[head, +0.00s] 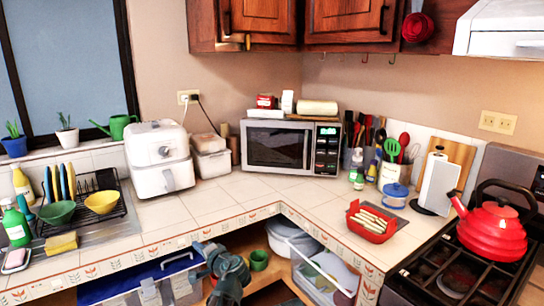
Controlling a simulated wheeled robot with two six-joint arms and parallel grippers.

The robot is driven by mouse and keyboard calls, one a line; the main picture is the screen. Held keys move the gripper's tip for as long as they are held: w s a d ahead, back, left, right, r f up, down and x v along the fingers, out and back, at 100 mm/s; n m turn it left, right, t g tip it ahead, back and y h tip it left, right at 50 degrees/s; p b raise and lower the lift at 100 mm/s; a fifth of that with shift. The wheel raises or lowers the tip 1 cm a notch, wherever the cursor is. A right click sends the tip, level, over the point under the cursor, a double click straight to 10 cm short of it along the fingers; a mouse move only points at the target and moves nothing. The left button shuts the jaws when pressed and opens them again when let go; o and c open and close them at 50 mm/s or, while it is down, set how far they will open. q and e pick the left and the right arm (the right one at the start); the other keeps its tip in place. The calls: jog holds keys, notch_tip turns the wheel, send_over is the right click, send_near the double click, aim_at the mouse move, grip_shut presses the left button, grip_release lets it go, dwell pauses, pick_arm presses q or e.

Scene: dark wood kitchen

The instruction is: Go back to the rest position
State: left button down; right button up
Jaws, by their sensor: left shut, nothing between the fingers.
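My left gripper (204,248) is at the bottom centre of the head view, in front of the open shelf below the counter edge. It is dark grey-teal, points up and to the left, and is shut and empty. It overlaps the right end of a clear container with a blue lid (172,263) in the picture; I cannot tell whether they touch. My right gripper is not in view.
The tiled counter edge (120,250) runs above the shelf. A green cup (259,259) and clear containers (325,277) stand right of my arm. A red basket (368,226) sits near the counter corner, left of the stove (455,275). Counter before the microwave (277,148) is clear.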

pick_arm(q)
jog(key=s+d+f+n+g+h, duration=0.1)
jog(key=s+d+f+g+h, duration=0.35)
jog(key=s, duration=0.55)
jog(key=s+d+f+n+g+h, duration=0.1)
jog(key=s+d+f+g, duration=0.2)
jog(key=s+d+f, duration=0.55)
jog(key=s+d+f+n+g+h, duration=0.2)
jog(key=s+d+f+g+h, duration=0.15)
jog(key=s, duration=0.85)
notch_tip(320, 180, up, 13)
jog(key=w+p, duration=0.1)
jog(key=p, duration=1.1)
jog(key=shift+d+f+g, duration=0.2)
jog(key=shift+d+g, duration=0.1)
